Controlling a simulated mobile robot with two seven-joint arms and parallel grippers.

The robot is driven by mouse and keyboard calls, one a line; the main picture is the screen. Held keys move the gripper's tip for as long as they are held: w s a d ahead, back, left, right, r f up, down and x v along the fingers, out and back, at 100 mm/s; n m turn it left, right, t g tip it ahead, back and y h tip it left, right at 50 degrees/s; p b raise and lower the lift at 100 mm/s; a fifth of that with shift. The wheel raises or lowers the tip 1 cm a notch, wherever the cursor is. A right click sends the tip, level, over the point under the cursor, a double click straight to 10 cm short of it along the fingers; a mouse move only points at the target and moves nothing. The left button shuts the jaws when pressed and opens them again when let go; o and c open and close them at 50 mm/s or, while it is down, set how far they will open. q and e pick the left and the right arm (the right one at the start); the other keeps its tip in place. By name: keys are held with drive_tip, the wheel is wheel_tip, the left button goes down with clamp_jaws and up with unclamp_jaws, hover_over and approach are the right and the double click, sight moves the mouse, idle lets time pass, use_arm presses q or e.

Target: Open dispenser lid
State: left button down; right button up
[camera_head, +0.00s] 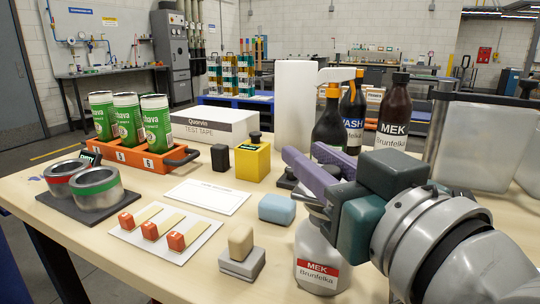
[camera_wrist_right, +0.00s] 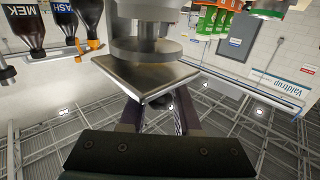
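The dispenser (camera_head: 318,262) is a pale bottle with a red "MEK Brunfelka" label near the table's front right. Its top is partly hidden by my right gripper (camera_head: 299,154). The gripper's two purple fingers reach left above the dispenser and stand apart, with nothing clearly held between them. In the wrist view, which is upside down, the fingers (camera_wrist_right: 158,115) show apart beside a tilted square metal plate (camera_wrist_right: 146,78) with a round metal part (camera_wrist_right: 145,50). I cannot tell whether the plate is the dispenser's lid or whether the fingers touch it. My left gripper is out of view.
Dark bottles (camera_head: 393,112) and a white roll (camera_head: 295,105) stand behind. An orange tray (camera_head: 130,155) holds green cans (camera_head: 127,118).

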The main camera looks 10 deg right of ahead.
clamp_jaws()
idle(1.0)
